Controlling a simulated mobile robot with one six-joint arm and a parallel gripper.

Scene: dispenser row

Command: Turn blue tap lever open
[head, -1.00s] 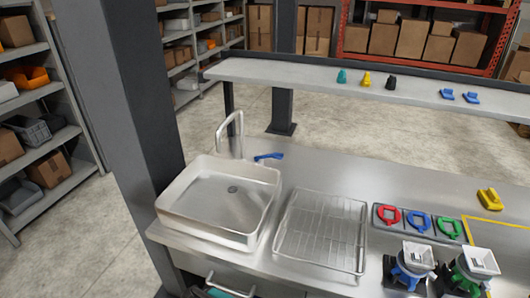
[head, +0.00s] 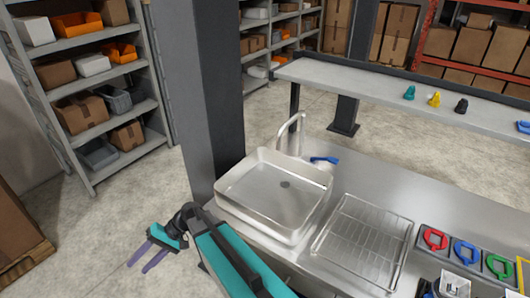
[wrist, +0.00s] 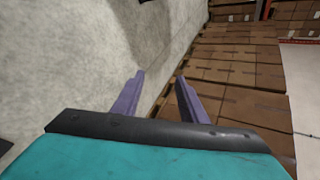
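The blue tap lever (head: 325,160) lies on the steel counter at the back right of the sink, beside the foot of the tap. The curved metal tap (head: 291,132) rises behind the sink basin (head: 275,192). My gripper (head: 140,263) is at the lower left in the head view, out over the floor, left of the counter and well away from the lever. Its two purple fingers stand apart with nothing between them. They show the same way in the wrist view (wrist: 160,93). The lever is not in the wrist view.
A dark post (head: 205,100) stands at the sink's left corner, between my gripper's side and the tap. A wire rack (head: 365,244) and coloured rings lie right of the sink. A raised shelf (head: 390,84) runs behind. Cardboard boxes (wrist: 235,72) fill the wrist view's right.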

